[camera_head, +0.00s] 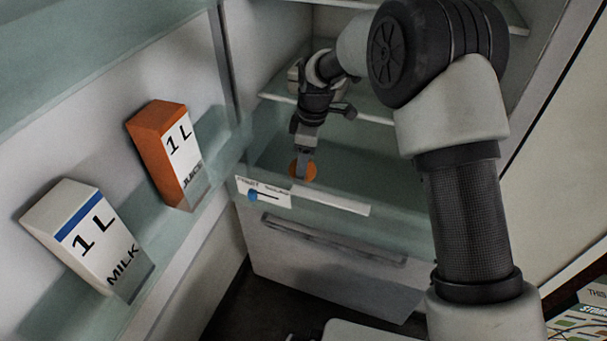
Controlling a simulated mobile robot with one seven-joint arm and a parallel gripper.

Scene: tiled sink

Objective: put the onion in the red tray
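An orange-brown round thing, probably the onion (296,170), is inside the fridge at the clear drawer's front. My gripper (305,168) reaches down into the fridge from above and its fingers are at the onion. One finger overlaps the middle of the onion, with orange showing on both sides. From this angle I cannot tell whether the fingers are closed on it, or whether the onion rests on the drawer bottom or hangs above it. No red tray is in view.
The open fridge door on the left holds a milk carton (88,238) and an orange juice carton (165,150) in its shelf. The clear drawer (345,207) has a labelled front edge. A lower drawer (325,260) is closed. Shelves lie close around my wrist.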

